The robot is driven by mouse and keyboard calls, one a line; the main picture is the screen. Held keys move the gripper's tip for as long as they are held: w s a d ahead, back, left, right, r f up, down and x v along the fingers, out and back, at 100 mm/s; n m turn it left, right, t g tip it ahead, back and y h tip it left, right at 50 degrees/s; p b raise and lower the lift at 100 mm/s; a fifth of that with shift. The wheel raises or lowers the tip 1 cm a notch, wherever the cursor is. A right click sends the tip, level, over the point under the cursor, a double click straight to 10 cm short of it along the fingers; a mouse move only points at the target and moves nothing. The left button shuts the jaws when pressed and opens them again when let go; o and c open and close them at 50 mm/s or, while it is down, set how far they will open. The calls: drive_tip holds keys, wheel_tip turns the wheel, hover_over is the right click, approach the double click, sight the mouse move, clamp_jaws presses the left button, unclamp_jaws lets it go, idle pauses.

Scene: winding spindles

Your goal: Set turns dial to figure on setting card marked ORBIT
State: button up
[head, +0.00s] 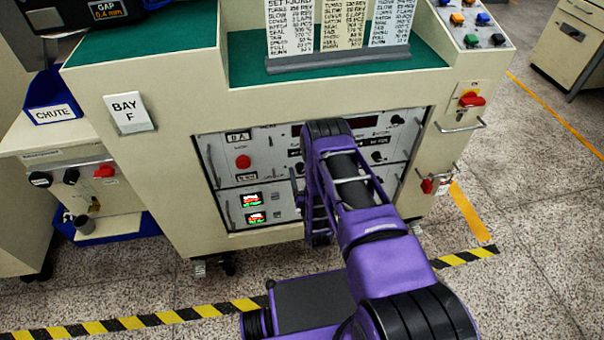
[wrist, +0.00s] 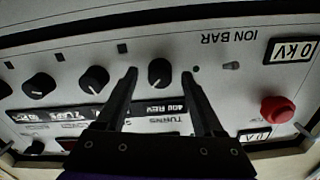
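The turns dial (wrist: 160,72) is a black round knob on the pale panel, seen upside down in the wrist view. An inverted TURNS label and a black strip (wrist: 165,107) that seems to read 400 REV lie close to it. My gripper (wrist: 159,74) is open, one fingertip on each side of the knob; I cannot tell whether they touch it. In the head view my arm hides the dial and gripper. Three setting cards stand upright in a grey holder: left (head: 290,25), middle (head: 344,22) and right (head: 391,20). Their top headings are cut off, so ORBIT is not readable.
More black knobs (wrist: 94,79) (wrist: 39,85) sit left of the dial in the wrist view. A red button (wrist: 277,109) and a 0 kV plate (wrist: 291,49) are to the right. The BAY F cabinet (head: 160,165) has metal handles beside the panel.

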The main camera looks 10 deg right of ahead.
clamp_jaws()
drive_tip(key=shift+n, duration=2.9)
unclamp_jaws()
drive_tip(key=shift+s, duration=0.1)
